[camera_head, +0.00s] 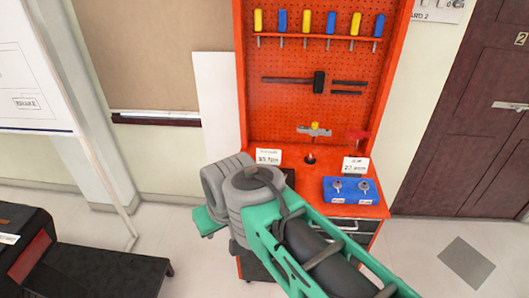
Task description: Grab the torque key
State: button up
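I cannot tell for sure which thing is the torque key. A long dark tool with a black block (319,82) hangs level on the red pegboard. Below it is a grey tool with a yellow top (315,129). A blue block (343,196) on the bench top holds two small grey key-like pieces (363,187), upright beside each other. My green and grey arm reaches in from the lower right, in front of the bench.
The red workbench (375,212) has two white label cards (268,156) and a small dark round item (309,158). Several yellow and blue screwdrivers (306,21) hang on the top rack. A black bench (105,275) stands at lower left. Floor (420,250) is clear at right.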

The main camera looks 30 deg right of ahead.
aim_at(305, 130)
jog(key=z, duration=0.75)
jog(key=i, duration=0.95)
jog(key=z, duration=0.05)
